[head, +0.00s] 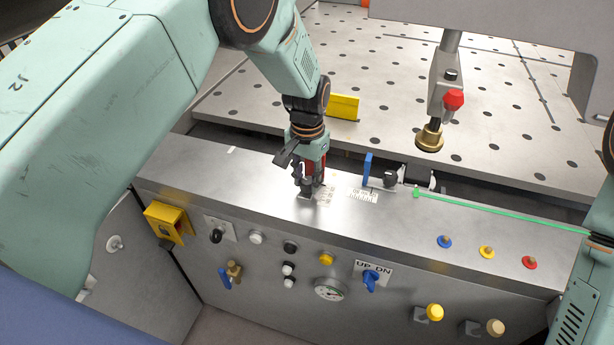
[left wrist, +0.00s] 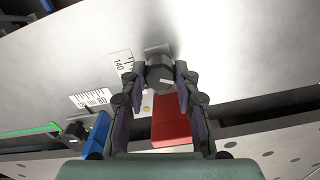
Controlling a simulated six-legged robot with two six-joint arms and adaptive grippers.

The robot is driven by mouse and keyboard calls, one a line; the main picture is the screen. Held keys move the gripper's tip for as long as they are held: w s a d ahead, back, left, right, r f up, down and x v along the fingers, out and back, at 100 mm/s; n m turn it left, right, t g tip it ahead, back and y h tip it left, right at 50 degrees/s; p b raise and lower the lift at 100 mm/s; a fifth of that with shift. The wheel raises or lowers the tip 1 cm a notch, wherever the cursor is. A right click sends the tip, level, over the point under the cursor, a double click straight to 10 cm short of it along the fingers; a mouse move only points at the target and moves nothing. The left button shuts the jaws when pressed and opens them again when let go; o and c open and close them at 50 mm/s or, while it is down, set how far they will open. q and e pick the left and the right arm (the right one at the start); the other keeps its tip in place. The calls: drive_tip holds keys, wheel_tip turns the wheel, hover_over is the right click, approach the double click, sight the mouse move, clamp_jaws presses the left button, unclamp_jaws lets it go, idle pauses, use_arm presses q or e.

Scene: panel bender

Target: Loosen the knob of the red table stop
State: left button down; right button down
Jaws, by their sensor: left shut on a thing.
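The red table stop (head: 316,164) stands on the steel front ledge, partly hidden behind my left gripper in the head view. In the left wrist view its red block (left wrist: 171,125) lies between my fingers, nearer the palm. Its dark round knob (left wrist: 160,74) sits between the fingertips. My left gripper (head: 306,189) points down at the ledge and is shut on the knob; it also shows in the left wrist view (left wrist: 162,76). The knob's far side is hidden. My right gripper cannot be made out; only parts of that arm show at the right edge.
A blue stop (head: 368,168) with a dark knob (head: 390,179) stands right of the red one, beside printed scales. A green line (head: 500,211) runs right from there.

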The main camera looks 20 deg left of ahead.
sight(307, 180)
use_arm(q)
drive_tip(key=n, duration=0.5)
drive_tip(key=shift+w+r, duration=0.3)
drive_tip(key=shift+n, duration=0.4)
drive_tip(key=c, duration=1.3)
unclamp_jaws()
drive_tip(key=shift+c, duration=0.2)
drive_tip(key=o, duration=0.4)
drive_tip(key=shift+s+f, duration=0.15)
drive_tip(key=shift+s, duration=0.05)
drive_tip(key=shift+c, duration=0.2)
wheel_tip(307, 180, up, 12)
